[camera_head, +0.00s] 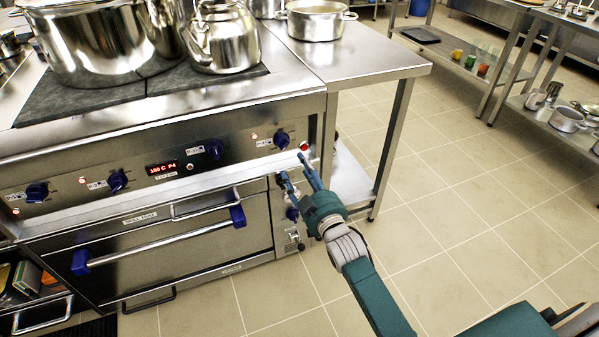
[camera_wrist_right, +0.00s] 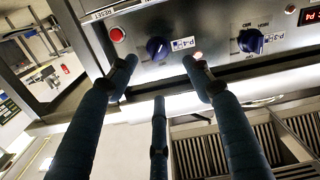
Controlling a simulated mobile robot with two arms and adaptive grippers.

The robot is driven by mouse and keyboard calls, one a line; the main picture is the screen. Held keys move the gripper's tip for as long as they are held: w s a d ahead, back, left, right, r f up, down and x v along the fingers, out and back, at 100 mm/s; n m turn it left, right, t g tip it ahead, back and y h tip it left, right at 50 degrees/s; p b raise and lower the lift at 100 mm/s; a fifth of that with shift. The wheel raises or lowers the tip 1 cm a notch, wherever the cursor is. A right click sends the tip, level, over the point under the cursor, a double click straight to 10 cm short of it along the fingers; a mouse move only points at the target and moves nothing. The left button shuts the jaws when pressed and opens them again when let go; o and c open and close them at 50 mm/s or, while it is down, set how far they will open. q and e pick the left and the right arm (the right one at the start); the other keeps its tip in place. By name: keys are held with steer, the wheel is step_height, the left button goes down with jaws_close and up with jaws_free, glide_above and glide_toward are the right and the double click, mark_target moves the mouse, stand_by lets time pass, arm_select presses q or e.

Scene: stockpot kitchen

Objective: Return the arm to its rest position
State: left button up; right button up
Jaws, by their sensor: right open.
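My right gripper (camera_head: 297,176) is open and empty in the head view, in front of the right end of the stove's control panel (camera_head: 231,146). Its teal arm comes in from the lower right. In the right wrist view, the right gripper's fingers (camera_wrist_right: 160,75) are spread, with nothing between them. They point toward a blue knob (camera_wrist_right: 157,48) and a red button (camera_wrist_right: 117,34) on the panel. I cannot tell whether a fingertip touches the panel. My left gripper is not in view.
A large stockpot (camera_head: 92,42) and a steel kettle (camera_head: 221,40) stand on the stove. A pot (camera_head: 317,20) stands on the side table (camera_head: 372,62), whose leg is close to my right gripper. The oven handle (camera_head: 160,246) sticks out below. The tiled floor (camera_head: 480,215) at right is clear.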

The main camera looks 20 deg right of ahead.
steer(key=s+a+f+g, duration=0.1)
steer(key=s+f+g, duration=0.5)
steer(key=s+f, duration=0.9)
steer(key=s+a+f+g, duration=0.1)
steer(key=s+f+g, duration=0.5)
steer(key=s+f, duration=0.95)
steer(key=s+f+m+g, duration=0.1)
steer(key=s+f+g, duration=0.3)
steer(key=s+f, duration=0.6)
arm_select(q)
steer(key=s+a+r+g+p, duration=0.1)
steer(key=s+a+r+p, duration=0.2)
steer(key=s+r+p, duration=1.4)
steer(key=p, duration=1.5)
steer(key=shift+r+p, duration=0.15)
steer(key=shift+p, duration=0.25)
arm_select(e)
steer(key=s+d+r+g, duration=0.1)
steer(key=s+d+r, duration=0.1)
steer(key=s+r, duration=1.5)
steer(key=shift+s+d+r+h, duration=0.3)
steer(key=shift+d+r, duration=0.1)
steer(key=shift+r, duration=0.3)
